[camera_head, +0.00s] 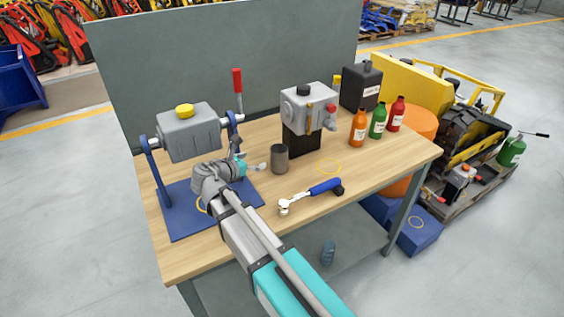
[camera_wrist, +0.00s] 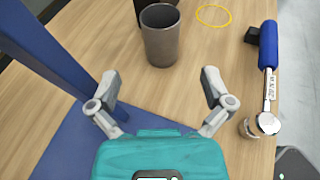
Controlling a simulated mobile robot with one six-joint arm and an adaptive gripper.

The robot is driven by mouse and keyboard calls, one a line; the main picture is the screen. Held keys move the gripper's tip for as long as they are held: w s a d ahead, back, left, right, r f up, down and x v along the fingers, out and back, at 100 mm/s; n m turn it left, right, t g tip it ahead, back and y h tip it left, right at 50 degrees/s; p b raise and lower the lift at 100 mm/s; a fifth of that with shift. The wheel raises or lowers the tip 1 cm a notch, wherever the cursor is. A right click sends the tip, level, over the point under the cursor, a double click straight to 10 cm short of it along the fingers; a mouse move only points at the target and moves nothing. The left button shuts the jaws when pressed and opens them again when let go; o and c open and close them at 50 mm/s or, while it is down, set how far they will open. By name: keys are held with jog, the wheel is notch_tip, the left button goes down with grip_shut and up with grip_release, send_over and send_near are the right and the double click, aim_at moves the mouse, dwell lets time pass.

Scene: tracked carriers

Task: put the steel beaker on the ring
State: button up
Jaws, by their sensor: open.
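The steel beaker (camera_head: 279,159) is a dark grey cylinder standing upright on the wooden table; it also shows in the wrist view (camera_wrist: 160,40). The ring is a thin yellow circle (camera_head: 329,174) lying flat on the table to the right of the beaker, and it shows in the wrist view (camera_wrist: 230,16) too. In the head view my gripper (camera_head: 262,166) is left of the beaker.
A blue-handled ratchet (camera_head: 325,187) lies in front of the ring. A grey machine unit (camera_head: 308,107) stands behind the beaker. A blue stand holding a grey housing (camera_head: 188,131) is at the left. Orange, green and red bottles (camera_head: 377,120) stand at the back right.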

jog(key=b, duration=0.2)
send_near(283, 147)
jog(key=f, duration=0.1)
jog(key=shift+w+d, duration=0.65)
jog(key=shift+w, duration=0.15)
jog(key=shift+w, duration=0.1)
jog(key=shift+b+x, duration=0.75)
jog(key=shift+x, duration=1.8)
jog(key=shift+r, duration=0.1)
jog(key=c, duration=1.1)
jog(key=shift+r, duration=0.2)
